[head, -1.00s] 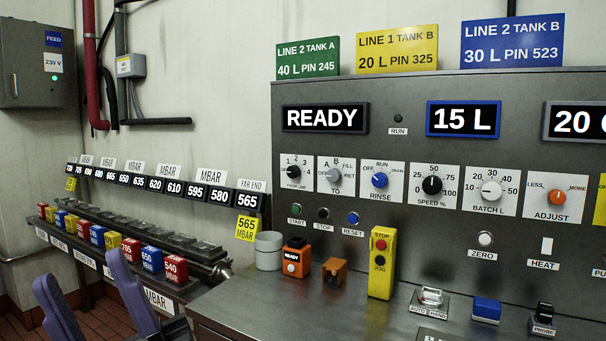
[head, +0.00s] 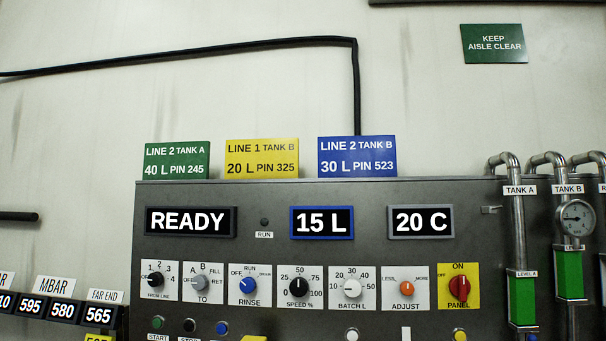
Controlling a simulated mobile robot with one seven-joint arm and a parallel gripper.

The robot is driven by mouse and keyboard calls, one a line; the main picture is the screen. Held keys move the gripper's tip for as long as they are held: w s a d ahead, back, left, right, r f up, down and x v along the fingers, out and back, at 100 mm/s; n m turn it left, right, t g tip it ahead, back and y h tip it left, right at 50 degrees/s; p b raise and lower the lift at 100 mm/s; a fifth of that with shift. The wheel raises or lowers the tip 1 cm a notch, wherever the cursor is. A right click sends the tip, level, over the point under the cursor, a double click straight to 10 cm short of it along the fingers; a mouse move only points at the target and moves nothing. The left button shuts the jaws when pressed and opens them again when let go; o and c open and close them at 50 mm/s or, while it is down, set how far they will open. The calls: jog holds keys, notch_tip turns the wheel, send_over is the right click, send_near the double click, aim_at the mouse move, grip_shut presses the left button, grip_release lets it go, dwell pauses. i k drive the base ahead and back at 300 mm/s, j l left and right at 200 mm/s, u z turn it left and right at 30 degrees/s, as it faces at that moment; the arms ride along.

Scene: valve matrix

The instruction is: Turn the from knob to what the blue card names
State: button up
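The from knob (head: 156,280) is a small black dial on a white plate at the left end of the panel's knob row, labelled FROM LINE, with marks OFF and 1 to 4. Its pointer is too small to read surely. The blue card (head: 357,156) stands on top of the panel and reads LINE 2 TANK B, 30 L, PIN 523. My gripper is not in view.
A green card (head: 177,160) and a yellow card (head: 262,158) stand left of the blue one. The grey TO knob (head: 203,282) is close beside the from knob. Displays read READY (head: 190,221), 15 L (head: 322,222) and 20 C (head: 421,221). Pipes (head: 516,240) stand at right.

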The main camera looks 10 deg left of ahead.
aim_at(155, 279)
jog(key=i+j+u, duration=0.2)
jog(key=j, duration=0.2)
jog(key=i+j+u, duration=0.2)
jog(key=j, duration=0.15)
jog(key=i+j+u, duration=0.2)
jog(key=j, duration=0.15)
